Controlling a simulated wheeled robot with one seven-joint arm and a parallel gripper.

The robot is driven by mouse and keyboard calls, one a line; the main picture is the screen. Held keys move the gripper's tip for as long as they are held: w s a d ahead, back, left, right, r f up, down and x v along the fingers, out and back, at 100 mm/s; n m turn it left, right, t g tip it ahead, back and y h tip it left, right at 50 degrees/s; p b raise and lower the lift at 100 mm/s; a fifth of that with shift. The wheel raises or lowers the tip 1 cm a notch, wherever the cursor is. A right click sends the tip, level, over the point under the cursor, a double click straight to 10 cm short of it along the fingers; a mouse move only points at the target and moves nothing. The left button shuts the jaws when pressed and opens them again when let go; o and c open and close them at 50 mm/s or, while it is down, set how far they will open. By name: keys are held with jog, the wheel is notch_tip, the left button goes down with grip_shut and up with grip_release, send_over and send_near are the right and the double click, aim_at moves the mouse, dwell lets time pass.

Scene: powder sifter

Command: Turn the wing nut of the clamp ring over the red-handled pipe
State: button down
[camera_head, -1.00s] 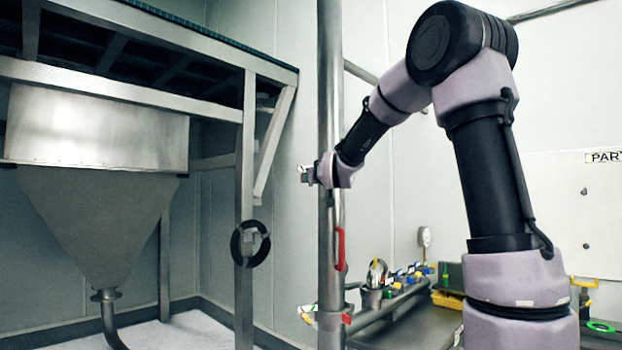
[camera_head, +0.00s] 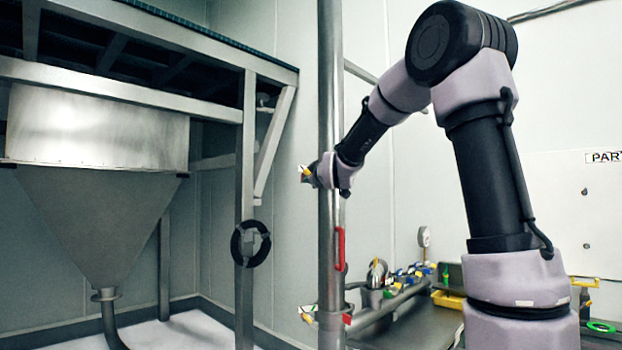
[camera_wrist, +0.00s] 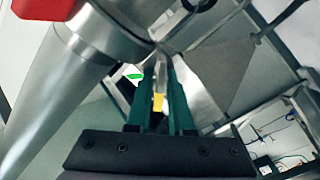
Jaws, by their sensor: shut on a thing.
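The tall steel pipe (camera_head: 330,100) stands upright in mid picture, with a red handle (camera_head: 341,248) on its side below my gripper. In the wrist view the pipe (camera_wrist: 62,85) runs down the left, with red (camera_wrist: 50,8) at the top left. My gripper (camera_head: 311,173) is at the pipe, well above the red handle. In the wrist view its green fingers (camera_wrist: 162,72) are shut on the wing nut, a small piece with a yellow part (camera_wrist: 158,101) between them. The clamp ring is mostly hidden, so I cannot tell its position exactly.
A steel hopper (camera_head: 95,220) hangs under a frame at left. A black handwheel (camera_head: 250,244) is on a post left of the pipe. A yellow tray (camera_head: 448,300), a gauge (camera_head: 423,238) and small coloured valves sit low at the right.

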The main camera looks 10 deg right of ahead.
dwell(0.5)
jog(key=c, duration=0.9)
grip_release()
jog(key=shift+c, duration=0.2)
jog(key=s+d, duration=0.1)
jog(key=s, duration=0.9)
jog(key=shift+s, duration=0.4)
jog(key=s+d+f+m+g, duration=0.1)
jog(key=s+f+m+g, duration=0.2)
jog(key=s, duration=0.7)
jog(key=s+d+f+m+g, duration=0.2)
jog(key=s+f+m+g, duration=0.2)
jog(key=s+f+m, duration=0.2)
jog(key=s+d+f+m+g, duration=0.2)
jog(key=s+f+m+g, duration=0.2)
jog(key=s, duration=0.9)
notch_tip(320, 180, down, 4)
jog(key=shift+s+r+m, duration=0.1)
jog(key=shift+s+m, duration=0.25)
jog(key=shift+m, duration=0.05)
